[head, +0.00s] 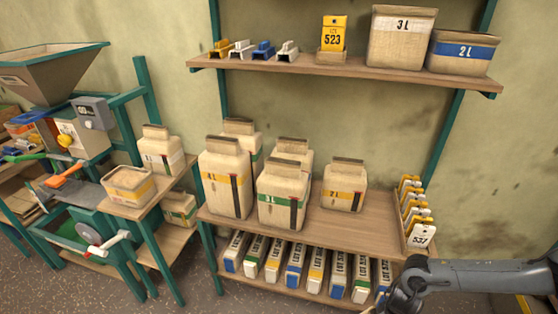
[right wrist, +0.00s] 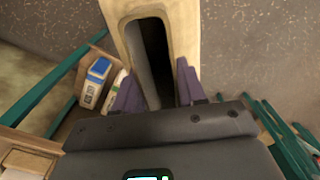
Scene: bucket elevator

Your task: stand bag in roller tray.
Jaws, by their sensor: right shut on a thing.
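My right gripper (right wrist: 158,88) is shut on a beige object (right wrist: 185,25) with a long dark recess, between its purple fingers. The object runs off the top of the right wrist view, so I cannot tell for sure that it is a bag. In the head view my right gripper (head: 400,290) is at the bottom right, in front of the lower shelf's right end; what it holds is hidden or out of frame. Several beige bags with brown tops, such as the green-banded one (head: 284,201), stand on the middle shelf. I cannot pick out the roller tray. My left gripper is not in view.
Labelled packs (head: 295,259) lean in a row on the bottom shelf. A tag rack (head: 416,215) stands at the middle shelf's right end. Bins (head: 401,40) sit on the top shelf. A hopper machine (head: 75,125) is at left. Green posts (right wrist: 285,140) flank the wrist view.

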